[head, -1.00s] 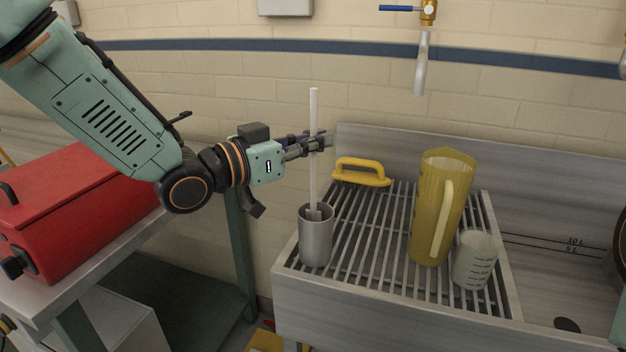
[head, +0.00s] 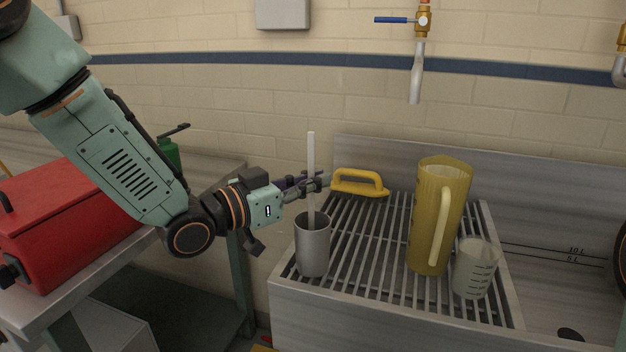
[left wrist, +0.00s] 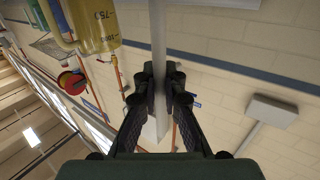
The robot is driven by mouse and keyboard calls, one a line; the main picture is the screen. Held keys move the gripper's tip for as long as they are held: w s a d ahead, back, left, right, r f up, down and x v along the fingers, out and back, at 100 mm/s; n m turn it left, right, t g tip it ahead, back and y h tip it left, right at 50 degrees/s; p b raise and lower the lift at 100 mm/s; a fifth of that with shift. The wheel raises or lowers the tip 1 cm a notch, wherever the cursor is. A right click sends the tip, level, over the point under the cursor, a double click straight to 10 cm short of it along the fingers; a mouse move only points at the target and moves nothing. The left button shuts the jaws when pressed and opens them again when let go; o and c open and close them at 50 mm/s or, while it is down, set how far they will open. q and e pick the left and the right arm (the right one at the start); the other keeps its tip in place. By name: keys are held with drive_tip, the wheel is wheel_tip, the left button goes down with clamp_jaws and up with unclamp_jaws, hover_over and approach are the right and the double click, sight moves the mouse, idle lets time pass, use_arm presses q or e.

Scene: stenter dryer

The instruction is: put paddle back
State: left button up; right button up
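The paddle (head: 311,165) is a thin whitish rod standing nearly upright, with its lower end inside a grey metal cup (head: 313,250). The cup hides that lower end, so I cannot tell whether it touches the bottom. The cup stands on the slatted drainboard near its left edge. My left gripper (head: 312,186) is shut on the paddle's shaft, a little above the cup's rim. The left wrist view also shows the gripper (left wrist: 162,85) with its fingers on both sides of the pale shaft (left wrist: 158,35). My right gripper is not in view.
A yellow-handled tool (head: 360,182) lies behind the cup. A yellow jug (head: 427,235) and a clear measuring beaker (head: 474,270) stand to its right on the drainboard (head: 375,285). A tap (head: 416,80) hangs above. A red box (head: 75,225) stands on the left table.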

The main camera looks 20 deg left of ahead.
use_arm(q)
drive_tip(key=shift+o, duration=1.3)
drive_tip(key=shift+w+d+f, duration=0.1)
drive_tip(key=shift+w, duration=0.05)
drive_tip(key=shift+o, duration=0.7)
drive_tip(key=shift+d, duration=0.15)
drive_tip(key=p+v, duration=0.9)
drive_tip(key=v, duration=0.3)
drive_tip(key=shift+r, duration=0.35)
